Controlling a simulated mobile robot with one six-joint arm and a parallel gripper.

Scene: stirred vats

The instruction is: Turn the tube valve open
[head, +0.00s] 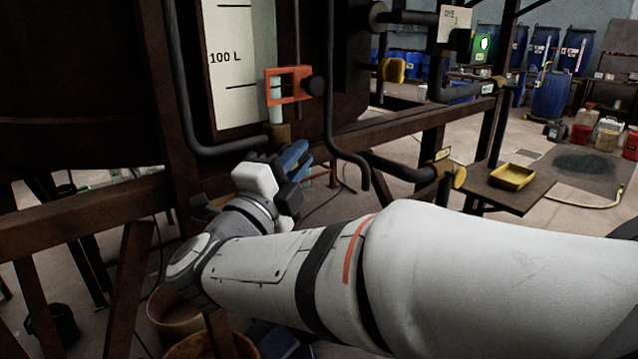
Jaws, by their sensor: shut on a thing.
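The sight tube (275,92) stands beside a white scale plate (236,70) marked 100 L, with an orange slider frame (288,86) and dark knob around it. A brass-coloured fitting (279,133) sits at the tube's lower end. The blue handle of the tube valve (294,154) shows just below and right of this fitting. My gripper (291,172) is at the handle, shut on it. The gripper body and wrist hide the lower part of the handle and most of the valve body, so the handle's exact angle is hard to tell.
Dark pipes (336,120) hang close right of the valve, and another bends in at the left. A rusty frame beam (400,128) runs behind. A yellow tray (512,176) lies on a side table. Buckets (175,310) stand below my arm.

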